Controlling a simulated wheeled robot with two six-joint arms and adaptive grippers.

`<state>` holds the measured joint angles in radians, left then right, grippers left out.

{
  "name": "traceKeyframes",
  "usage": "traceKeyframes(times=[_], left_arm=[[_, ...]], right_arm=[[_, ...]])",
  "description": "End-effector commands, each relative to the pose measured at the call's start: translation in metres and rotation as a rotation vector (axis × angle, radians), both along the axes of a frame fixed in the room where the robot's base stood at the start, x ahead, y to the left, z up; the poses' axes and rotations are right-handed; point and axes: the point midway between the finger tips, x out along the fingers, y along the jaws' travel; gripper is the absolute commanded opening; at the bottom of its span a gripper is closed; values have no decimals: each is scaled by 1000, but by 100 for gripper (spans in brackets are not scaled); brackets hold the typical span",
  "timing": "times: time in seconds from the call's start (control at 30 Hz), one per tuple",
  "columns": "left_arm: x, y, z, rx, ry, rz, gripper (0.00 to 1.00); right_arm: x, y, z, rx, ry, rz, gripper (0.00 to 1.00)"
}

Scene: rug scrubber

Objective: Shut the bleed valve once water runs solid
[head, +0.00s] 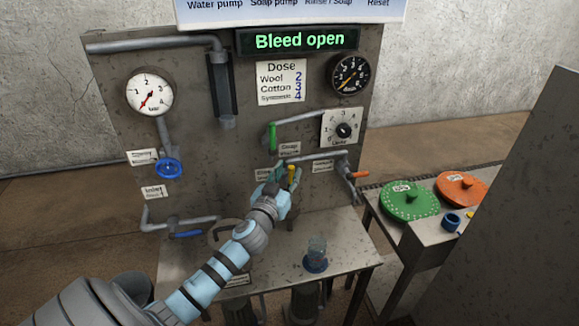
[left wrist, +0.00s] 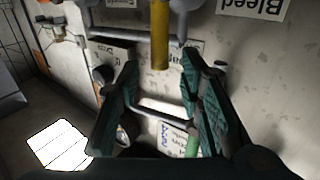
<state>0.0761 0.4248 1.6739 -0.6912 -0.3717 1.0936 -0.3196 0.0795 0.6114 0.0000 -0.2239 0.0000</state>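A yellow lever (head: 292,173) hangs from the lower pipe of the panel; it points down in the head view. My left gripper (head: 278,186) is at it. In the left wrist view, which is upside down, the yellow lever (left wrist: 160,38) reaches toward the gap between the spread fingers of my left gripper (left wrist: 162,62), with space on both sides. A label reading "Bleed" (left wrist: 252,8) shows nearby. The display (head: 298,40) reads "Bleed open". My right gripper is out of view.
A green lever (head: 272,136) hangs above and an orange lever (head: 357,175) sits to the right. A blue wheel (head: 169,168) and blue lever (head: 188,234) are left. A side table at right holds green (head: 408,205) and orange (head: 461,190) discs.

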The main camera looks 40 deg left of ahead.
Motion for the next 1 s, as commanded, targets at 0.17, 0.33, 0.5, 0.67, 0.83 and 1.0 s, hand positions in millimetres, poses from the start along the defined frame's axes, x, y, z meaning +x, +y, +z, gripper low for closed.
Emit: traceKeyframes(times=[0.17,0.33,0.5,0.67,0.83,1.0], left_arm=[[20,8,-1,-1,2,4,34],[24,9,-1,0,3,4,34],[24,9,-2,0,3,3,24],[23,9,-2,0,3,4,0],[23,9,-2,-1,3,4,0],[23,10,-2,1,4,5,0]], right_arm=[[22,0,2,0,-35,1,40],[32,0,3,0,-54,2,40],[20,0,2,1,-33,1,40],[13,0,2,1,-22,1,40],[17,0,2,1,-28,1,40],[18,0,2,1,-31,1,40]])
